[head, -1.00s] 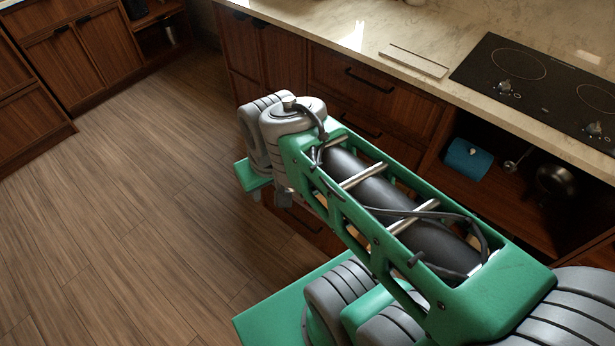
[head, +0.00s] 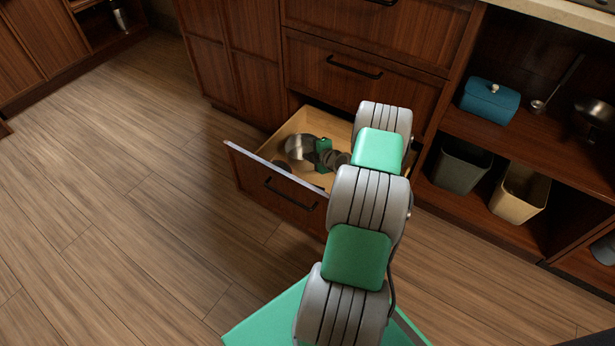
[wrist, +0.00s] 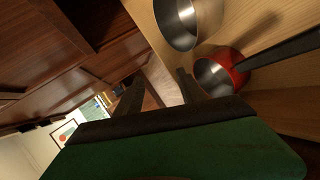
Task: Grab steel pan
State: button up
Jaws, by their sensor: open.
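A steel pan (head: 299,150) lies in the open bottom drawer (head: 238,168) in the head view. A round steel vessel, which looks like the same pan, shows at the top of the wrist view (wrist: 178,24). My gripper (wrist: 158,79) is open, with nothing visible between its fingers. In the head view my gripper (head: 323,156) is down at the drawer, just right of the steel pan. Its fingertips are hard to make out there, and my arm hides the drawer's right part.
A red pan (wrist: 222,72) with a dark handle lies beside the steel vessel in the wrist view. To the right, an open cabinet holds a blue container (head: 490,100), a ladle (head: 556,85), a metal pan (head: 597,112) and bins (head: 520,192). The floor at left is clear.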

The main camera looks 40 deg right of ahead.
jog(key=s+d+f+t+h+b, duration=0.1)
jog(key=s+d+f+h+b, duration=0.35)
jog(key=f, duration=0.65)
jog(key=shift+y, duration=0.85)
jog(key=x, duration=0.2)
jog(key=d+b+x, duration=0.1)
jog(key=x, duration=0.1)
jog(key=b+x, duration=0.1)
jog(key=x, duration=0.2)
jog(key=shift+s+d+f, duration=0.1)
jog(key=shift+d, duration=0.2)
jog(key=shift+c, duration=0.4)
jog(key=c, duration=0.9)
grip_shut()
